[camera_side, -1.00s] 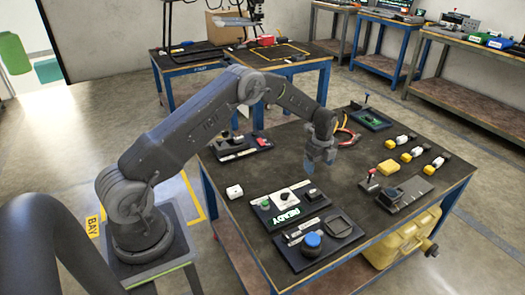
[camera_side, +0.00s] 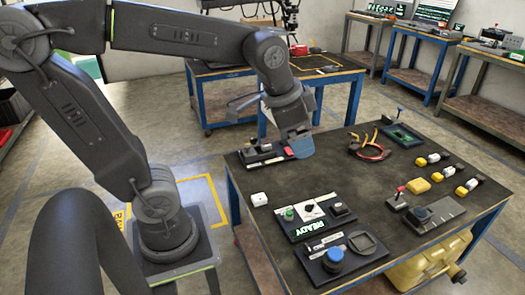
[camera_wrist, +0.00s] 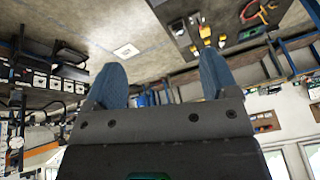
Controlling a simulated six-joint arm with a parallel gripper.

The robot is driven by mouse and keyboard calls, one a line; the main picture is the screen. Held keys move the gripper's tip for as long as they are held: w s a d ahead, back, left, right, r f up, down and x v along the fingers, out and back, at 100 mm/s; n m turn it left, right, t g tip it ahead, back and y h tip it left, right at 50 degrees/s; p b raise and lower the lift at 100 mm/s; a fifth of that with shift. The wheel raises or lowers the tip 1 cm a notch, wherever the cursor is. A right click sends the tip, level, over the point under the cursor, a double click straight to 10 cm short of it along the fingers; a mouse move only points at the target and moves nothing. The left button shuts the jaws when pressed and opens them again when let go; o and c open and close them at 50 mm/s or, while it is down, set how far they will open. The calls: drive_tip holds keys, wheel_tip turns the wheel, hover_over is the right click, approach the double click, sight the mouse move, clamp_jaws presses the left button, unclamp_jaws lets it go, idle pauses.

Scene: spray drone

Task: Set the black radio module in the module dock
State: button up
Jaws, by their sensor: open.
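A black block (camera_side: 265,148), which may be the radio module, sits on a dark tray (camera_side: 250,162) at the table's back left corner.
A READY panel (camera_side: 312,214) with a green button and a white cube (camera_side: 259,199) lie near the front left. A wire bundle (camera_side: 371,150), a green-board tray (camera_side: 403,136) and several yellow-and-white parts (camera_side: 433,159) lie at the back and right. The table middle is clear.

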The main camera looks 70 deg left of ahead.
drive_tip(key=s+d+f+n+t, duration=0.1)
drive_tip(key=s+n, duration=0.2)
drive_tip(key=s, duration=0.4)
drive_tip(key=shift+s+d+f, duration=0.15)
drive_tip(key=shift+s+f, duration=0.2)
drive_tip(key=shift+s, duration=0.05)
